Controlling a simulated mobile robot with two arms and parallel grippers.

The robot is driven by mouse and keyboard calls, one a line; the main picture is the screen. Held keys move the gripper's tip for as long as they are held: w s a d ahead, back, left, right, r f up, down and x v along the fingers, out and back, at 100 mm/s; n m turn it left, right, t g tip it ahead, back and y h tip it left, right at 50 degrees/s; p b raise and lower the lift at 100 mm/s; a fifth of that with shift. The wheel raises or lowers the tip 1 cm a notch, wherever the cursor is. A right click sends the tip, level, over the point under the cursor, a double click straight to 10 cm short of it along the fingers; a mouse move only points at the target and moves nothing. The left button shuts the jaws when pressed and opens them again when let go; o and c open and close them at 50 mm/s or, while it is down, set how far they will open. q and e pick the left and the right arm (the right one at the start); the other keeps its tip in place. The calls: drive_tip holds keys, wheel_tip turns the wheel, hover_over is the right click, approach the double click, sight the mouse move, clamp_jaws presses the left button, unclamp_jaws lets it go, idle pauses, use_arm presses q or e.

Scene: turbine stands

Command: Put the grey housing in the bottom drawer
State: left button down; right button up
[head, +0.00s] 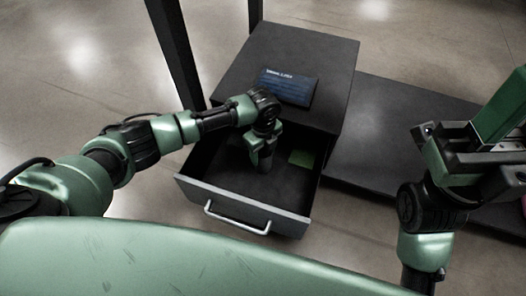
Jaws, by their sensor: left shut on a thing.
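The bottom drawer (203,182) of a dark cabinet is pulled out, with its silver handle (237,219) facing me. My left gripper (264,160) points down into the drawer, near its middle. It is shut on a small dark grey piece, which I take to be the grey housing (265,167). The gripper hides most of that piece, and I cannot tell whether it touches the drawer floor. My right gripper (490,160) is at the right edge, away from the drawer; its jaws do not show clearly.
A flat green patch (301,158) lies on the drawer floor, right of my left gripper. A dark blue panel with writing (288,87) is on the cabinet top (330,60). A low dark platform (385,125) extends to the right. A black post (174,50) stands behind on the left.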

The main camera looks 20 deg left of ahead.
use_arm(q)
drive_tip(key=shift+f, duration=0.25)
drive_tip(key=shift+c, duration=2.3)
unclamp_jaws()
drive_tip(key=shift+o, duration=0.8)
drive_tip(key=shift+f, duration=0.1)
